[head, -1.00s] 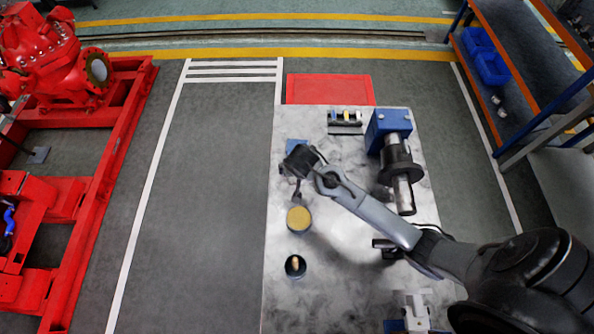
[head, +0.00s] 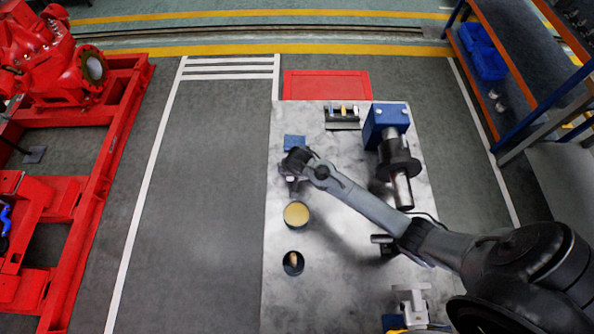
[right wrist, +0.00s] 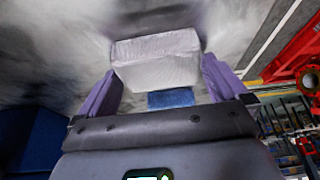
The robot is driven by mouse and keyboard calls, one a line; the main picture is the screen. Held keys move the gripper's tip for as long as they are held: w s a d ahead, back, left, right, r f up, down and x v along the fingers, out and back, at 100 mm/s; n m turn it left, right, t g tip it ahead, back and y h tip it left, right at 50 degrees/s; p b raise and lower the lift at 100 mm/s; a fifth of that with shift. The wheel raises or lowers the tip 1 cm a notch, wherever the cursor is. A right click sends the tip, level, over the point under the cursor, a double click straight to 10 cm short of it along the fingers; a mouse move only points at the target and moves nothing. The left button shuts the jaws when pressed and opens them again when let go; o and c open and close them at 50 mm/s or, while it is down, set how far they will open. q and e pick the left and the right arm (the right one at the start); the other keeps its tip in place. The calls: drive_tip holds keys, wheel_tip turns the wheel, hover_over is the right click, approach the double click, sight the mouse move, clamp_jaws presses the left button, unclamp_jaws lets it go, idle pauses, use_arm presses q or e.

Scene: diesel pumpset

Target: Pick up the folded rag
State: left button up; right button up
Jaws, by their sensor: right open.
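A pale, block-shaped bundle that looks like the folded rag (right wrist: 157,62) lies on the grey table top (head: 335,285), and only a little of it shows under the gripper in the head view. My right gripper (head: 290,174) reaches down over it from the right. In the right wrist view the open gripper (right wrist: 160,82) has one purple finger on each side of the pale bundle. I cannot tell whether the fingers touch it. A flat blue piece (head: 294,142) lies just beyond the gripper. My left gripper is not in view.
A tan-topped round container (head: 296,214) and a dark cup (head: 293,263) stand nearer on the table. A blue-and-steel shaft assembly (head: 386,130) and a small tray of parts (head: 342,117) are at the back. The table's left edge is close to the gripper.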

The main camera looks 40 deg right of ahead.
drive_tip(key=c, duration=0.7)
drive_tip(key=shift+r, duration=0.15)
drive_tip(key=shift+r, duration=0.45)
drive_tip(key=r, duration=0.3)
drive_tip(key=shift+s+d+r, duration=0.25)
drive_tip(key=shift+s, duration=0.05)
drive_tip(key=s+d+r, duration=0.2)
drive_tip(key=s+d+r+p, duration=0.1)
drive_tip(key=s+d+r, duration=0.1)
drive_tip(key=s+d, duration=0.1)
drive_tip(key=s+d+r, duration=0.2)
drive_tip(key=s, duration=0.1)
drive_tip(key=shift+d+r, duration=0.2)
drive_tip(key=shift+d, duration=0.1)
